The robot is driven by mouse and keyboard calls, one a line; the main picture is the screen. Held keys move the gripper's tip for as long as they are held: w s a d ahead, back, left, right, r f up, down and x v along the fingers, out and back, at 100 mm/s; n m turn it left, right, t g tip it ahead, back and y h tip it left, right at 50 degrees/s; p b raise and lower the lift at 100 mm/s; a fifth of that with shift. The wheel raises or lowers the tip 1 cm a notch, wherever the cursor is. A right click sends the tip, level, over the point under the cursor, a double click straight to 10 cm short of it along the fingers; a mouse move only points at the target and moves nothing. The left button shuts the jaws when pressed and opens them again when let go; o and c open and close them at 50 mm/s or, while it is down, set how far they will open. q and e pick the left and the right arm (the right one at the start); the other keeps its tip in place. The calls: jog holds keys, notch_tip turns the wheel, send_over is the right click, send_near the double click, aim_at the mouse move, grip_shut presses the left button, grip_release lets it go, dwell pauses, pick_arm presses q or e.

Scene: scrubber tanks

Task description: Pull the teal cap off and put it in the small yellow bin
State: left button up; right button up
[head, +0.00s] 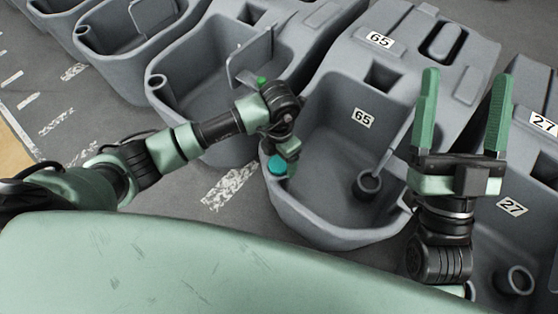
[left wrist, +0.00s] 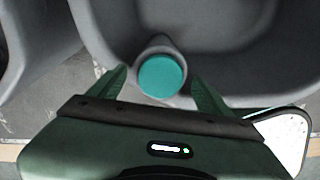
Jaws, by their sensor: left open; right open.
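The teal cap (head: 276,165) sits on a spout at the near left corner of the grey tank (head: 340,215) marked 65. In the left wrist view the round teal cap (left wrist: 161,77) lies between the two open fingers of my left gripper (left wrist: 158,88), with a gap on both sides. In the head view my left gripper (head: 288,160) is at the cap, partly hidden by its own wrist. My right gripper (head: 465,115) is open and empty, fingers up, at the right of that tank. I see no small yellow bin in either view.
More grey tanks stand in a row to the left (head: 200,65) and right (head: 515,220). Grey floor with worn white markings (head: 230,185) shows between the tanks and my body.

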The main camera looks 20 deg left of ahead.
pick_arm(q)
jog(key=shift+f, duration=0.45)
jog(key=c, duration=1.7)
jog(key=shift+o, duration=0.2)
pick_arm(e)
jog(key=shift+s+d+r+t+y, duration=0.1)
jog(key=shift+s+r+t+y, duration=0.3)
jog(key=shift+s+r, duration=0.2)
pick_arm(q)
jog(key=shift+r+p, duration=0.35)
jog(key=shift+r, duration=0.15)
pick_arm(e)
jog(key=shift+w+a+f+g+h, duration=0.2)
jog(key=shift+w+f+g+h, duration=0.4)
jog(key=shift+w+f+g, duration=0.65)
pick_arm(q)
jog(key=shift+r+p, duration=0.5)
jog(key=shift+r, duration=0.1)
pick_arm(e)
jog(key=shift+w+f+g+h, duration=0.1)
jog(key=shift+w+f+g, duration=0.3)
jog(key=shift+f, duration=0.3)
jog(key=shift+w+f+g+h, duration=0.1)
jog(key=shift+w+f+g, duration=0.25)
jog(key=shift+f, duration=0.3)
jog(key=shift+w+f+g+h, duration=0.1)
jog(key=shift+w+f+g, duration=0.3)
jog(key=shift+f, duration=0.3)
